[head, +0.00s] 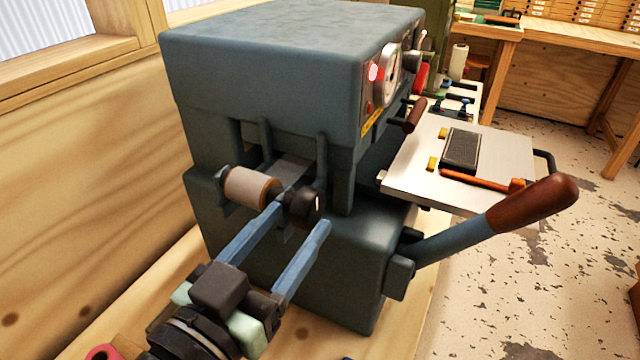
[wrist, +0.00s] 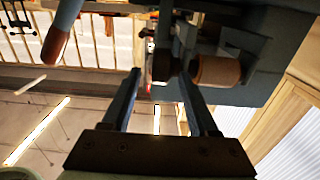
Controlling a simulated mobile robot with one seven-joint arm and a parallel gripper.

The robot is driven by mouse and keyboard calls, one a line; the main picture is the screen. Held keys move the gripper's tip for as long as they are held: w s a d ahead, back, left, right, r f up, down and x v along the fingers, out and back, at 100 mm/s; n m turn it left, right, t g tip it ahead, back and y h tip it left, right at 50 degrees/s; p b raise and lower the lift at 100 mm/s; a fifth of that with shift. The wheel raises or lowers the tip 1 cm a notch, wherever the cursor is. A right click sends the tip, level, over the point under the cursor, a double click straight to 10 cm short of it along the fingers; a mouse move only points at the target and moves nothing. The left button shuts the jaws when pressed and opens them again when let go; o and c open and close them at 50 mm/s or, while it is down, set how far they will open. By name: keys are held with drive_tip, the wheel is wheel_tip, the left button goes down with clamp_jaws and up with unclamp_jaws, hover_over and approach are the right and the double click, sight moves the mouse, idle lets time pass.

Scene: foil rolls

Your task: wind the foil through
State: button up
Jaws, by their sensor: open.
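The blue-grey press (head: 265,75) stands on the wooden bench. A pale foil roll with an orange-brown rim (head: 250,187) sits on its near side, and it also shows in the wrist view (wrist: 217,71). A dark round knob (head: 303,207) is beside the roll, at the end of a short grey strip (head: 290,168). My gripper (head: 299,220) is open, its two blue fingers pointing at the knob. In the wrist view the knob (wrist: 165,66) appears between the fingertips (wrist: 160,78); I cannot tell whether they touch it. The foil's path inside the press is hidden.
A long lever with a brown grip (head: 533,206) sticks out to the right of the press. A pale plate (head: 415,170) with a dark block (head: 462,148) extends beyond it. A wooden wall (head: 80,190) stands close on the left. A pink-red roll end (head: 103,352) shows at bottom left.

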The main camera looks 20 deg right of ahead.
drive_tip(key=p+x, duration=0.1)
drive_tip(key=x, duration=0.6)
drive_tip(key=shift+w+d, duration=0.2)
clamp_jaws()
